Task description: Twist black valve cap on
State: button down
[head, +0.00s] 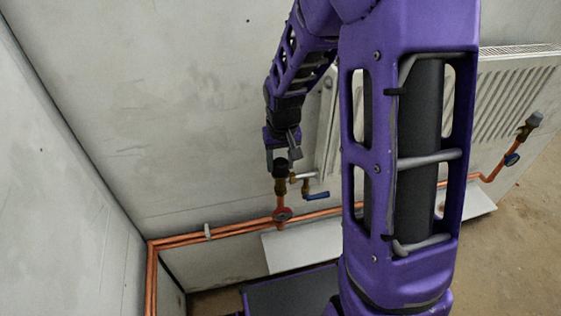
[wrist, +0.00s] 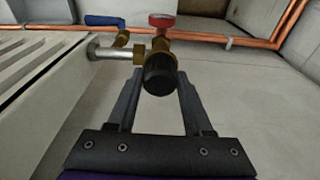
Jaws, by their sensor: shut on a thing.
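The black valve cap (head: 280,168) sits on the upper end of the brass valve (head: 280,187), in line with it. In the wrist view the cap (wrist: 160,76) is a dark ridged cylinder in front of the brass valve body (wrist: 159,50). My gripper (head: 282,159) comes down from above with its fingers around the cap. In the wrist view the two grey fingers of my gripper (wrist: 160,82) close on the cap from both sides. The thread between cap and valve is hidden, so I cannot tell how far the cap is screwed on.
A blue lever (head: 318,196) and a red round handle (head: 283,214) are close below the valve. Copper pipes (head: 235,229) run along the wall. The white radiator (head: 512,95) is to the right, partly behind my arm. Another capped valve (head: 530,124) is at far right.

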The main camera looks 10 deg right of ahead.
aim_at(280, 161)
jog(key=shift+a+f+m+b, duration=0.1)
jog(key=shift+f+m+b, duration=0.25)
jog(key=shift+m+b, duration=0.45)
jog(key=m, duration=0.3)
jog(key=shift+s+r+m+h, duration=0.1)
jog(key=shift+r+m+h, duration=0.05)
jog(key=shift+m+h, duration=0.25)
jog(key=m+g, duration=0.1)
jog(key=m, duration=0.5)
jog(key=shift+r+h, duration=0.1)
jog(key=shift+h, duration=0.3)
grip_release()
jog(key=shift+r, duration=0.15)
jog(key=shift+r+p, duration=3.15)
jog(key=shift+r, duration=0.75)
